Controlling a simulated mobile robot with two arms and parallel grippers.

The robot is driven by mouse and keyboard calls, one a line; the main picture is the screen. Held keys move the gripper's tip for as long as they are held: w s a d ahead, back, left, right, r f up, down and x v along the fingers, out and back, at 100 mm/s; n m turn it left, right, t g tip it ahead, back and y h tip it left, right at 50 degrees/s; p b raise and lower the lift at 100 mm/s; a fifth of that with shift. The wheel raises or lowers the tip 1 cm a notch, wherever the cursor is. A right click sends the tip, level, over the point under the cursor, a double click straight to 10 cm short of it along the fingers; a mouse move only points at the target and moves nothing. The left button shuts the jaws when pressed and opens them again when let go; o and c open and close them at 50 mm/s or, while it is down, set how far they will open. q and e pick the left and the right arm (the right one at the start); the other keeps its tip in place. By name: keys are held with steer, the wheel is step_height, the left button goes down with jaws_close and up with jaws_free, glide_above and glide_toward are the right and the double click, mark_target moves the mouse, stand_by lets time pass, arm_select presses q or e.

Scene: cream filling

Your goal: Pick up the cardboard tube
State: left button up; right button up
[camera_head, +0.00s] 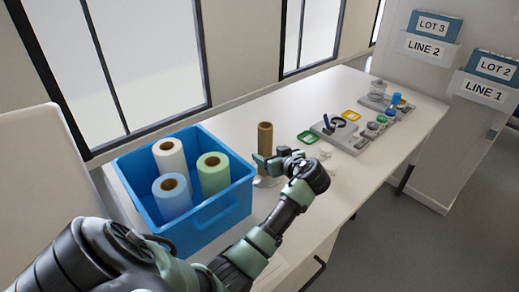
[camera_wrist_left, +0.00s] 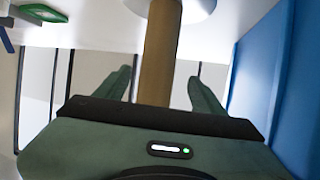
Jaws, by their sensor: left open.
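The brown cardboard tube (camera_head: 265,138) stands upright on the white table, on a pale round base (camera_head: 268,182), just right of the blue bin. My left gripper (camera_head: 267,161) is at the tube's lower part, reaching in from the right in the head view. In the left wrist view, the tube (camera_wrist_left: 160,45) runs between the two open fingers of the left gripper (camera_wrist_left: 160,78), with a gap on both sides. The fingers hide part of the tube in the head view. My right gripper is in neither view.
The blue bin (camera_head: 222,209) holds white, blue and green rolls close to the left of the tube. A green tray (camera_head: 310,137), a yellow tray (camera_head: 351,114) and grey fixtures (camera_head: 345,138) lie farther along the table. Windows line the wall behind.

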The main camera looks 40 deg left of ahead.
mark_target(261, 149)
arm_select(q)
steer(key=shift+w+a, duration=0.25)
steer(key=shift+a, duration=0.2)
steer(key=shift+w+a+f+b, duration=0.15)
steer(key=shift+a+f+b, duration=0.05)
steer(key=shift+a+b, duration=0.45)
steer(key=b+x, duration=0.1)
steer(key=x, duration=0.1)
steer(key=b+x, duration=0.1)
steer(key=x, duration=0.2)
steer(key=shift+w+d+f+b, duration=0.15)
steer(key=shift+d+f+b, duration=0.05)
steer(key=shift+f+b, duration=0.15)
steer(key=shift+r, duration=0.1)
steer(key=shift+c, duration=0.3)
steer(key=c, duration=1.3)
steer(key=shift+c, duration=0.2)
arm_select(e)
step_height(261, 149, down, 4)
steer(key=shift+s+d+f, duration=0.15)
